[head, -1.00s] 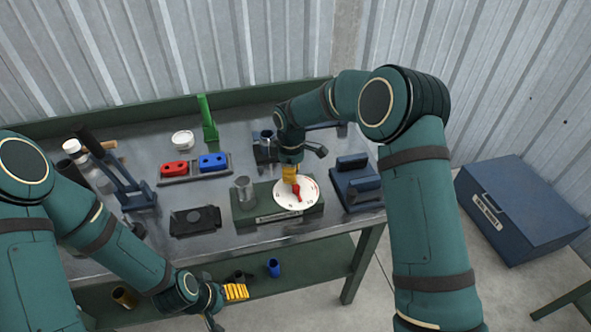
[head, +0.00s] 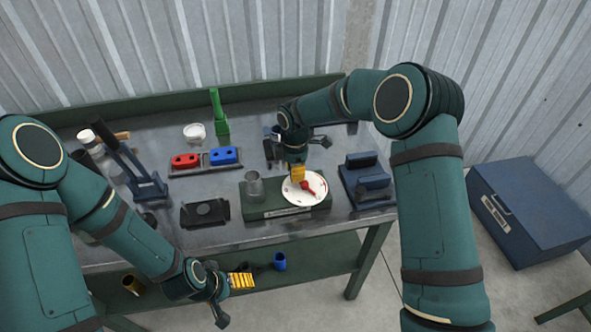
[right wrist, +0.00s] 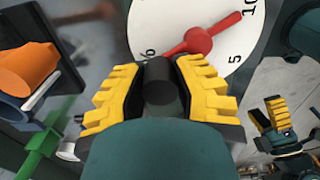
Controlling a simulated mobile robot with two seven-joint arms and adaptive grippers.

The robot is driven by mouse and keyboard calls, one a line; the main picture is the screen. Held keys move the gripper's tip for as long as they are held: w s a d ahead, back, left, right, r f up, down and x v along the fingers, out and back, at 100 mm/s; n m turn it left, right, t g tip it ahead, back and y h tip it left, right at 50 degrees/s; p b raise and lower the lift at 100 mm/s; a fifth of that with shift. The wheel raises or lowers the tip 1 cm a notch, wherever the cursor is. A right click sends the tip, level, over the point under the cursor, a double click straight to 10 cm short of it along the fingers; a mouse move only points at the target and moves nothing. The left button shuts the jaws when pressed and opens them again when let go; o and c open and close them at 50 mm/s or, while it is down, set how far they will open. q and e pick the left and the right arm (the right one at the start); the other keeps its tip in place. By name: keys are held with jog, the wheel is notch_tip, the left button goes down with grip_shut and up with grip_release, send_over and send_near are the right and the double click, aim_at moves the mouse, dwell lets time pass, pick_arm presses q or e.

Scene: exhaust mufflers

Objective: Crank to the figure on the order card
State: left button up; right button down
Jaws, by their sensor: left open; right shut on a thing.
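The white dial (head: 295,199) with a red crank arm (head: 310,189) sits on the right end of a green block (head: 256,207). In the right wrist view the dial face (right wrist: 160,22) shows 10 and 5, and a figure partly hidden at the left. The red arm's thin end points up right, just beside the 10. My right gripper (head: 298,175) is shut on the black crank handle (right wrist: 160,85), over the dial's left side. My left gripper (head: 240,281) is open and empty, low in front of the bench. I cannot make out an order card.
A metal cup (head: 254,187) stands on the block's left end. A blue fixture (head: 367,178) is close on the right. Red (head: 186,161) and blue (head: 223,156) blocks lie behind left. A blue case (head: 530,215) stands on the floor at right.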

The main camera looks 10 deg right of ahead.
jog(key=shift+a+f, duration=0.1)
jog(key=c, duration=0.7)
grip_release()
notch_tip(320, 180, up, 12)
jog(key=shift+r, duration=0.1)
